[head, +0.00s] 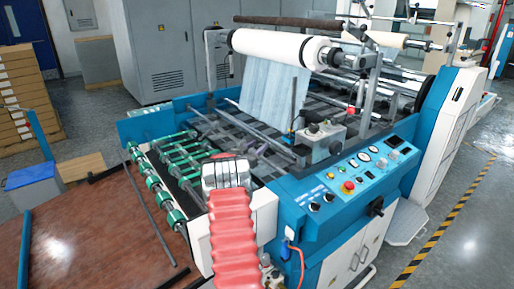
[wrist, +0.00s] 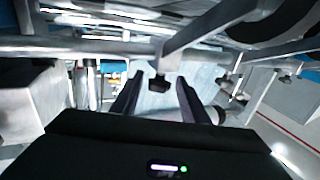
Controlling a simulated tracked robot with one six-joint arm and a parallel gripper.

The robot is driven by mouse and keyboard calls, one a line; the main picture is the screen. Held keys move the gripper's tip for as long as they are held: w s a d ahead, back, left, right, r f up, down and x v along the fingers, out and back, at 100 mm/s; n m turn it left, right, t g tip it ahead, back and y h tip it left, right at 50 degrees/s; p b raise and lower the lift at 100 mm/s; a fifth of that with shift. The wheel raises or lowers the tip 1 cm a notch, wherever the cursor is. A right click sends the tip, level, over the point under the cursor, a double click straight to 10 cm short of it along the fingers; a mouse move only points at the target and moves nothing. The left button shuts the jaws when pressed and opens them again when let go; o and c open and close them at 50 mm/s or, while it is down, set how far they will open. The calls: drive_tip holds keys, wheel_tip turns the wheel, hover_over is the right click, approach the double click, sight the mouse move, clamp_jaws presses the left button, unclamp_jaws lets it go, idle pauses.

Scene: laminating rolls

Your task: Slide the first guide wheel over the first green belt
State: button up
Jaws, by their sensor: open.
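Several green belts (head: 183,152) run across the feed end of the machine, left of my arm in the head view. Green rollers (head: 152,184) sit along the outer shaft there. My gripper (wrist: 160,80) is open, with its two dark fingers apart and nothing gripped. A small dark part (wrist: 159,87) under a silver bracket shows in line with the gap between the fingers; I cannot tell whether it is the first guide wheel or whether it lies within the fingers. In the head view my silver wrist and red-sleeved arm hide part of the feed end.
The blue machine body and control panel (head: 362,167) stand right of my arm. A white film roll (head: 280,47) hangs above, with its sheet running down. Metal bars (wrist: 225,25) cross close above the fingers in the wrist view. A brown table (head: 90,225) lies at lower left.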

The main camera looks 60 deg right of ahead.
clamp_jaws()
idle(0.4)
